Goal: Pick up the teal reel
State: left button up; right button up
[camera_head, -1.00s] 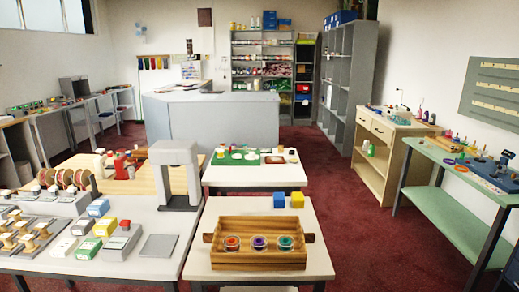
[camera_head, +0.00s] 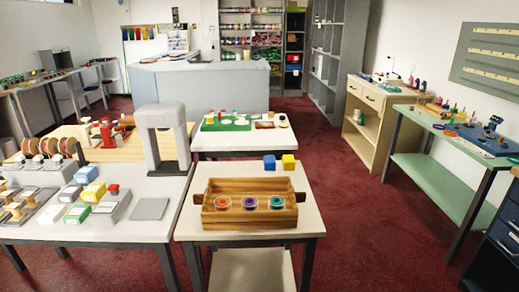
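The teal reel (camera_head: 276,203) sits in the wooden tray (camera_head: 250,219), at the right end of a row of three. A purple reel (camera_head: 250,203) is in the middle and an orange reel (camera_head: 222,203) is at the left, all inside clear round cups or rims. The tray has side handles and stands on a small white table (camera_head: 190,225) in front of me. Neither of my grippers shows in the head view.
A grey arch (camera_head: 150,140) and several boxes crowd the table at left. A green bench (camera_head: 470,145) and dark drawers (camera_head: 500,230) stand at right, with open red carpet between.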

aim_at(277, 204)
jog(key=z, duration=1.45)
jog(key=u, duration=1.25)
jog(key=i+l+z, duration=0.85)
jog(key=k+j, duration=0.1)
